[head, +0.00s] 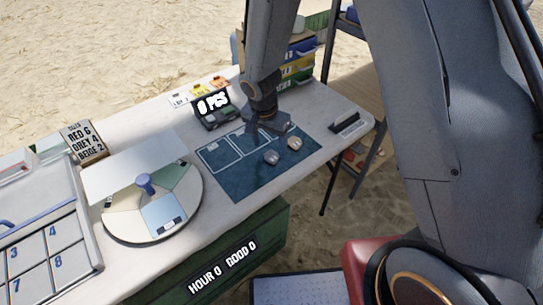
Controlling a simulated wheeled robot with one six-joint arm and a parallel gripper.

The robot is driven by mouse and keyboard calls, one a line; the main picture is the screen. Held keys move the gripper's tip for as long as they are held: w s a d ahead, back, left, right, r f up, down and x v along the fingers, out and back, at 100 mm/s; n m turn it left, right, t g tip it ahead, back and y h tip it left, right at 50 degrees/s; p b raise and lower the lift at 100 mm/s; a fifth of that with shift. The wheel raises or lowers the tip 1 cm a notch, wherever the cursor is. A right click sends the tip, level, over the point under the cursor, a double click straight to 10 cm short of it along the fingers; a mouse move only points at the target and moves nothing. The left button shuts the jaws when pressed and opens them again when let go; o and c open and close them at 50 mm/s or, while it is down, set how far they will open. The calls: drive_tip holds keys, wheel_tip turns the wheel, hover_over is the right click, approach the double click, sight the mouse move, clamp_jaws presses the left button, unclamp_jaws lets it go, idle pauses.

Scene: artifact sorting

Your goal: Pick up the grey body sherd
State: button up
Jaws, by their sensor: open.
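Two small sherds lie on the dark blue mat (228,178) on the table. The nearer one (271,157) looks grey, and I take it for the grey body sherd. The other sherd (295,143), just to its right and farther back, looks paler and more beige. My gripper (268,127) is open over the back part of the mat, behind both sherds in the picture. It is apart from the grey one. Its height above the mat is hard to tell, and whatever lies directly beneath it is hidden.
A round sectioned turntable (118,226) with a blue knob stands left of the mat. A numbered tray (85,245) is at far left. Stacked coloured bins (298,68) are behind my arm. A dark block (345,124) sits near the right edge.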

sight(271, 157)
drive_tip(key=shift+w+d+f+p, duration=0.15)
drive_tip(key=shift+f+p, duration=0.35)
drive_tip(key=shift+f, duration=1.55)
drive_tip(key=c, duration=1.1)
